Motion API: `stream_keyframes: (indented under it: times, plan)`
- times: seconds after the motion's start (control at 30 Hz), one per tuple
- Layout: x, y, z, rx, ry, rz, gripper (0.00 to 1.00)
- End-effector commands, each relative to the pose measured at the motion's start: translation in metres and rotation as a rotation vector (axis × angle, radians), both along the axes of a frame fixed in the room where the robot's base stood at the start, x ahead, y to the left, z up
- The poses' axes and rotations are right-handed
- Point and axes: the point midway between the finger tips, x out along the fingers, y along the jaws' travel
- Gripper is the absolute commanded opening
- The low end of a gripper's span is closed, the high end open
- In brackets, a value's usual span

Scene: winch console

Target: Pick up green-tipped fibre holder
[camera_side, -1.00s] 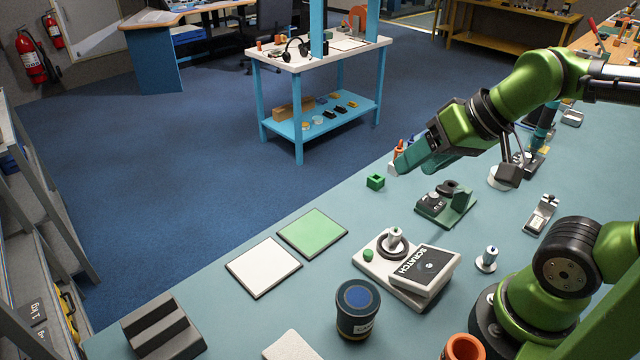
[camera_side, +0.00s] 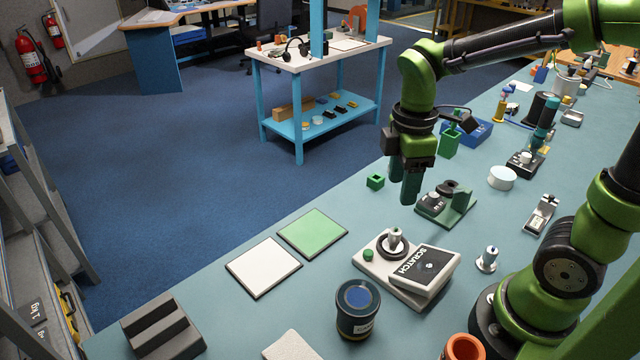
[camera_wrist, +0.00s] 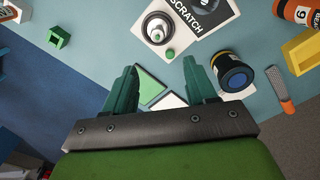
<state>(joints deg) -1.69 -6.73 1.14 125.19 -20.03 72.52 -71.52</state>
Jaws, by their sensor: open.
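I cannot pick out the green-tipped fibre holder for certain. A white stepped holder (camera_side: 394,238) stands upright in a dark ring on a pale base, and it also shows in the wrist view (camera_wrist: 158,27). A small green knob (camera_side: 368,256) sits beside it on that base; the wrist view shows this knob too (camera_wrist: 170,54). Another small white holder (camera_side: 489,258) with a bluish tip stands to the right. My gripper (camera_side: 409,202) points down above the bench, behind the pale base and apart from these. In the wrist view my gripper (camera_wrist: 160,65) is open with nothing between the fingers.
A box marked SCRATCH (camera_side: 424,270) leans on the pale base. A dark can (camera_side: 358,312) stands in front. A green-based device (camera_side: 446,205) and a small green box (camera_side: 375,181) are near my gripper. Green (camera_side: 312,232) and white (camera_side: 263,267) mats lie left.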

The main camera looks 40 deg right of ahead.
Motion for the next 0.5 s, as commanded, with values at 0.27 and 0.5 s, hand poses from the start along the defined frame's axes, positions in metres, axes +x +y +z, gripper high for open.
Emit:
stream_keyframes:
  times: [0.27,0.5]
  plan:
    - [-0.002,0.0,-0.061,0.0,0.006,-0.002,0.56]
    - [0.0,0.0,-0.085,0.001,0.0,-0.004,0.56]
